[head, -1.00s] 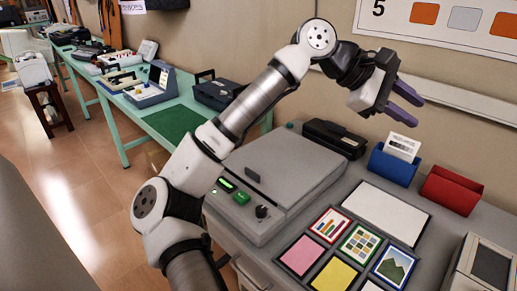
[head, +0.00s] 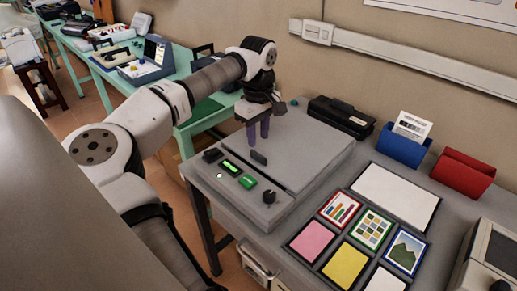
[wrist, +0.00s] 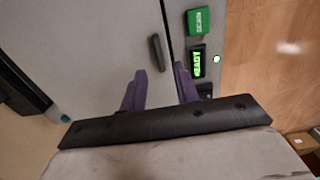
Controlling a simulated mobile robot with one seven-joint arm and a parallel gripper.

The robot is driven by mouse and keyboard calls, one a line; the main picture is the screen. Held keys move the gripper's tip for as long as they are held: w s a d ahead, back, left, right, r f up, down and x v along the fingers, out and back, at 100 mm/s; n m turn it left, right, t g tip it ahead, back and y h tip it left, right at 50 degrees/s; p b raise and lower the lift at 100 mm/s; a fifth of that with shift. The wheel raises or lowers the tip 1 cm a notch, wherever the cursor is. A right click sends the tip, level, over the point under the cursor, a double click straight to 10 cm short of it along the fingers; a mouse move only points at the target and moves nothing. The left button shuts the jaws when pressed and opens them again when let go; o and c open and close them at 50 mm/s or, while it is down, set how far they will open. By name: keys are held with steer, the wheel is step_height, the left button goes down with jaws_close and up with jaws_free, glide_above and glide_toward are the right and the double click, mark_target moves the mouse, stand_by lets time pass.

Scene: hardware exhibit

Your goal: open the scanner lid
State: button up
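The grey scanner (head: 318,137) stands on the left part of the grey table. Its flat lid looks shut, with a small dark upright handle (head: 259,157) near its front edge. In the wrist view the handle (wrist: 157,52) lies just beyond my fingertips, roughly in line with the gap between them. My gripper (head: 258,141) points down over the left side of the lid, behind the handle. Its two purple fingers are apart and empty, as the wrist view also shows (wrist: 160,70). I cannot tell how high the fingertips are above the lid.
The scanner's front panel has a green display (head: 231,167), a green button (head: 248,182) and a black knob (head: 269,196). A black case (head: 342,116) lies behind the scanner. Framed cards (head: 343,262), a white panel (head: 395,196) and blue (head: 402,147) and red (head: 461,175) holders are at right.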

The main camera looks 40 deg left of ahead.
mark_target(259, 154)
step_height(259, 154, down, 6)
steer(key=shift+f+p, duration=0.2)
steer(key=shift+p, duration=0.2)
jaws_close()
